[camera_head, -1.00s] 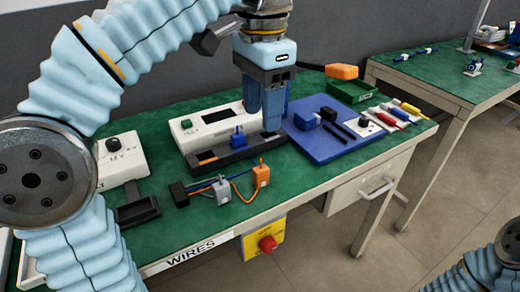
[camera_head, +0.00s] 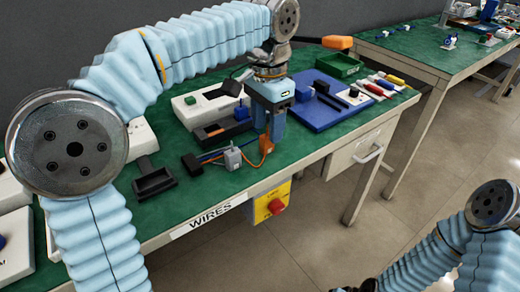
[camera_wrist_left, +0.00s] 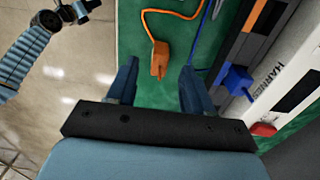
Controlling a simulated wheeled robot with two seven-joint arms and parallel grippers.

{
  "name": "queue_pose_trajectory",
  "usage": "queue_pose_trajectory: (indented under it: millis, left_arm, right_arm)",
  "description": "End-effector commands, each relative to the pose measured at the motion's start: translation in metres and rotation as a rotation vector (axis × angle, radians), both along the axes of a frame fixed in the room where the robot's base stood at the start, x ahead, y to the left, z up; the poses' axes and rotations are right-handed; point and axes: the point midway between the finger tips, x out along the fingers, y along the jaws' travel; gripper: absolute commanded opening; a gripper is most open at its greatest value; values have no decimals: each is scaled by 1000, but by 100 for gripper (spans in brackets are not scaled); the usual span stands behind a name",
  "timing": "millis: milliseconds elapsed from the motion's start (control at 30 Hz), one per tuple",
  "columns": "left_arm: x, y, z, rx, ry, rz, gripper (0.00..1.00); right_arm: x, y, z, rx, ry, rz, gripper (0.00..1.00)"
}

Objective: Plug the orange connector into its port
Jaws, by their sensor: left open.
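The orange connector (camera_head: 267,143) lies on the green bench top with an orange wire. My left gripper (camera_head: 268,138) is open above it, pointing down. In the left wrist view the orange connector (camera_wrist_left: 158,62) shows between and beyond the two fingertips (camera_wrist_left: 158,75), nearer the left finger; contact cannot be told. A black strip (camera_head: 210,135) lies before the white box (camera_head: 190,107). In the wrist view the strip carries an orange-marked section (camera_wrist_left: 257,14) and a blue connector (camera_wrist_left: 237,79). My right arm is at lower right; its gripper (camera_head: 357,287) is dark and cut off.
A grey connector (camera_head: 232,158) and a black block (camera_head: 191,165) lie left of the orange one. A blue tray (camera_head: 325,118) is to the right, with a green bin (camera_head: 340,66) behind. A black holder (camera_head: 154,181) is at left. The bench's front edge is close.

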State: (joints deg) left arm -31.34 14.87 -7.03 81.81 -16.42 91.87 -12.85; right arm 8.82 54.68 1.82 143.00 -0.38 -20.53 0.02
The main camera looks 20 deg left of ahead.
Motion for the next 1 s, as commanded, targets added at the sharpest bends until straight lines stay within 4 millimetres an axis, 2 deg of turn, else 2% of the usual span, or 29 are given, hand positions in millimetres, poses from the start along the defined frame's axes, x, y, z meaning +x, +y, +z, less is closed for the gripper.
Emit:
queue_pose_trajectory:
  millis: [33,100,400,733,1000]
  left_arm:
    - [1,0,-15,1,1,-1,51]
    - [1,0,-23,0,0,-1,51]
    - [1,0,-23,0,0,-1,50]
    - [1,0,-22,0,0,-1,0]
    - [1,0,-22,0,0,0,0]
  right_arm:
    - [-1,0,-12,0,1,0,43]
    - [0,0,-21,-1,0,-2,43]
    - [0,-1,-21,-2,0,-4,43]
    - [0,-1,-21,-2,0,-4,43]
    - [0,-1,-21,-2,0,-4,43]
